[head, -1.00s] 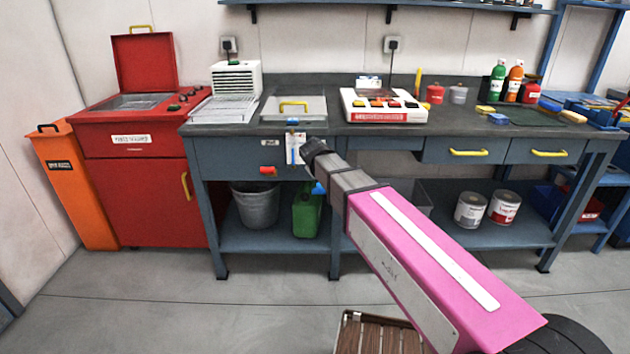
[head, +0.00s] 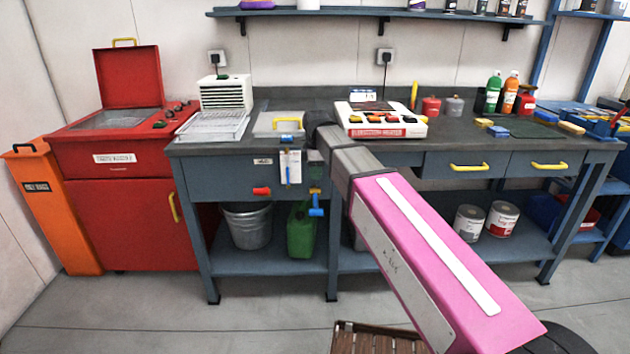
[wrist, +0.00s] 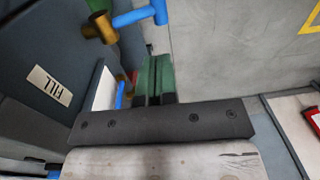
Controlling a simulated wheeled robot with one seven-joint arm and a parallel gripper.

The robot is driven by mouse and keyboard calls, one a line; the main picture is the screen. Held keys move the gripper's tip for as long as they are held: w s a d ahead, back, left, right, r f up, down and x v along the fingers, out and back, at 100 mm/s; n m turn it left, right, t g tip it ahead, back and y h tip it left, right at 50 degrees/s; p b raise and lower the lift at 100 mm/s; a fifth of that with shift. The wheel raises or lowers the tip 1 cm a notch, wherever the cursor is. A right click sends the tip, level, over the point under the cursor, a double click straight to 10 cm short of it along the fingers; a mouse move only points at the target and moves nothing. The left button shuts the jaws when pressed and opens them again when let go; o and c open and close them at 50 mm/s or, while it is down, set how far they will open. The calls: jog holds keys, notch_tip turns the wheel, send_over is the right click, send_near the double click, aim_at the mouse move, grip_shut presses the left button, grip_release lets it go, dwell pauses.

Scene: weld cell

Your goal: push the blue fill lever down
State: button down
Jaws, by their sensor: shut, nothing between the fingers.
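The blue fill lever (head: 316,207) hangs on the bench front below the drawer, at the right of a white plate (head: 291,166) with a blue strip. In the wrist view the lever (wrist: 138,18) is a blue rod with a wider end, on a brass fitting near the top edge. My gripper (wrist: 155,62) shows in the wrist view with its dark green fingers together and empty. The fingertips are below the lever in that picture, apart from it. A FILL label (wrist: 50,86) is on the panel.
A red lever (head: 262,191) is left of the plate. A bucket (head: 247,226) and a green can (head: 301,231) stand on the lower shelf. The bench top (head: 455,128) is above, and the floor in front is mostly clear.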

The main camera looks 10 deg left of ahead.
aim_at(316, 209)
jog(key=f, duration=1.2)
jog(key=shift+s+d+f, duration=0.1)
jog(key=shift+s, duration=0.15)
jog(key=shift+s+f+t, duration=0.15)
jog(key=shift+f+t, duration=0.25)
jog(key=shift+t, duration=0.1)
jog(key=shift+w+f, duration=0.2)
jog(key=shift+f, duration=0.5)
